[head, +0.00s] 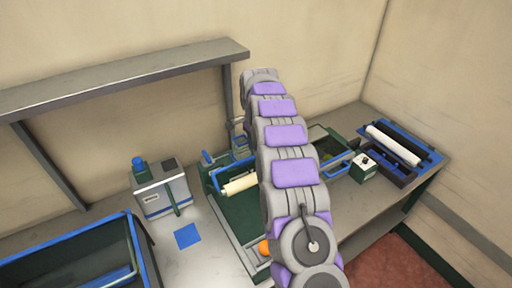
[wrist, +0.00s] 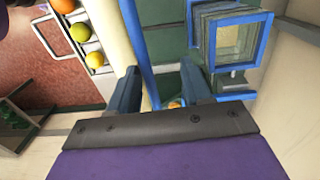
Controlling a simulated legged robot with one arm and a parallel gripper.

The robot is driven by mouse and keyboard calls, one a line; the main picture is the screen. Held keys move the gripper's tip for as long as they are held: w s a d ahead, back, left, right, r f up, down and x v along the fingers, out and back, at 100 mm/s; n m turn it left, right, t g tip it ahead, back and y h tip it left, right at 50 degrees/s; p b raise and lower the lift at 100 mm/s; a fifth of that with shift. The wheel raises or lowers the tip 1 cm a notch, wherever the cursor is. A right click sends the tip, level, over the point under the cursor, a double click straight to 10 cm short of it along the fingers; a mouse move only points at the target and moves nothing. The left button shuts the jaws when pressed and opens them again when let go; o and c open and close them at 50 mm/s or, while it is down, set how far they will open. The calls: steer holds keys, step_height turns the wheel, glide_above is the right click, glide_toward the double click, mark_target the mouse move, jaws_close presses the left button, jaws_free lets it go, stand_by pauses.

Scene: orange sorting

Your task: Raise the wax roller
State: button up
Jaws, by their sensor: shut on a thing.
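A cream roller (head: 240,185), which I take to be the wax roller, lies across a dark green bed with a blue bar beside it, left of my arm in the head view. In the wrist view, a cream length (wrist: 112,35) runs alongside a blue bar (wrist: 139,45). My gripper (wrist: 160,82) has a finger on each side of this bar and is shut on it. The arm hides my gripper in the head view. The bar's exact join to the roller cannot be made out.
Fruits (wrist: 80,32) lie in a pale channel. A blue-rimmed glass box (wrist: 228,40) is near the fingers. A blue-rimmed bin (head: 128,225), a grey machine (head: 160,190) and a small green box (head: 364,167) stand around. A blue roller frame (head: 420,146) is at right; a shelf (head: 130,78) hangs above.

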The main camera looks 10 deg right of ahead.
step_height(320, 180, up, 17)
steer(key=p, duration=0.7)
steer(key=shift+w+p, duration=0.35)
steer(key=shift+a, duration=0.1)
steer(key=s+a+n+b, duration=0.2)
steer(key=s+n+b, duration=0.6)
steer(key=s, duration=1.6)
steer(key=s+f+n+b, duration=0.1)
steer(key=s+f, duration=0.3)
steer(key=s, duration=0.5)
steer(key=s+f+n+b, duration=0.2)
steer(key=s+f+n, duration=0.1)
steer(key=s, duration=0.7)
steer(key=s+f+n+g+b, duration=0.1)
steer(key=s+f+n+b, duration=0.1)
steer(key=s+f, duration=0.3)
steer(key=s, duration=0.4)
steer(key=shift+s+f, duration=0.15)
steer(key=shift+f, duration=0.25)
